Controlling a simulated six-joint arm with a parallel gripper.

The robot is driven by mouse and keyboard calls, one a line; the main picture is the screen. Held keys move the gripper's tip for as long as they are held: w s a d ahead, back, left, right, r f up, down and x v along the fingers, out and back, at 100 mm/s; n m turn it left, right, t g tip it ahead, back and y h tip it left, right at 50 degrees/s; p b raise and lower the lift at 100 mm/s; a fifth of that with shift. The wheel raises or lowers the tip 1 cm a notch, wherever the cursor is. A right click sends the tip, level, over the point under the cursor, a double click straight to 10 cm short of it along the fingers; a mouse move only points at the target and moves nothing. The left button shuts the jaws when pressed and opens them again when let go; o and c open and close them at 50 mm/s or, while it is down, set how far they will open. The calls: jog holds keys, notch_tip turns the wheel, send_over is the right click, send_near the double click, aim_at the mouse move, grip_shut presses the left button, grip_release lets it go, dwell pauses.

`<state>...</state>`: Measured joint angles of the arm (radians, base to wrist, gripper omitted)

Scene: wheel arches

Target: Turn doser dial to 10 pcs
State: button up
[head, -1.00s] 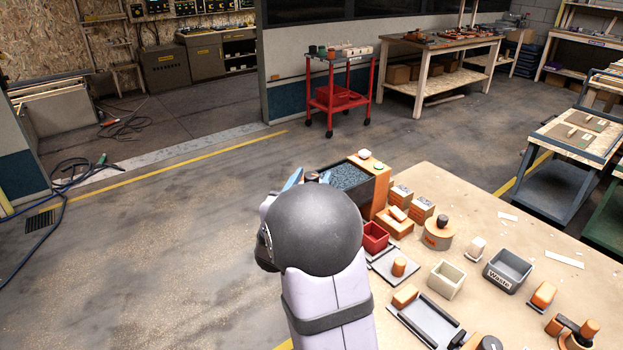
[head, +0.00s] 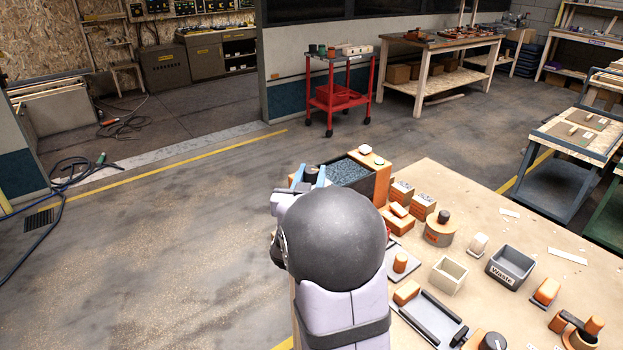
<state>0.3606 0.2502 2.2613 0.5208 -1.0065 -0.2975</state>
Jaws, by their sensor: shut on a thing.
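The doser is a dark box of blue-grey granules (head: 350,173) with an orange housing (head: 378,178) at the table's far left corner. My arm's large dark joint and pale link hide the doser's front and most of the gripper. The dial's markings and pointer cannot be read from here.
A dark red bin (head: 398,231), partly hidden by my arm, stands near the doser.

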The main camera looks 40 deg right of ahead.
jog(key=shift+s+d+f+n+t+y+b, duration=0.1)
jog(key=shift+n+t+y+b, duration=0.65)
jog(key=shift+y, duration=0.2)
jog(key=shift+d+f+n+t+y+b, duration=0.1)
jog(key=shift+n+t+y+b, duration=0.6)
jog(key=shift+y, duration=0.25)
jog(key=n+y, duration=0.1)
jog(key=n+t+y, duration=0.1)
jog(key=y, duration=0.1)
jog(key=shift+r+n+t, duration=0.2)
jog(key=shift+n+t, duration=0.05)
jog(key=n+y+p, duration=0.2)
jog(key=y, duration=0.1)
jog(key=n+t+y+p, duration=0.1)
jog(key=n+y+p, duration=0.1)
jog(key=y, duration=0.1)
jog(key=shift+r+y, duration=0.2)
jog(key=shift+y, duration=0.2)
jog(key=shift+a+f+n+g+y+p, duration=0.1)
jog(key=shift+n+g+y+p, duration=0.25)
jog(key=shift+n+y+p, duration=0.95)
jog(key=shift+a+n+g+y+p, duration=0.1)
jog(key=shift+n+g+y+p, duration=0.45)
jog(key=shift+y, duration=1.25)
jog(key=shift+n, duration=0.35)
jog(key=o, duration=1)
jog(key=shift+o, duration=0.2)
jog(key=shift+f, duration=0.1)
jog(key=b+v, duration=0.1)
jog(key=v, duration=0.6)
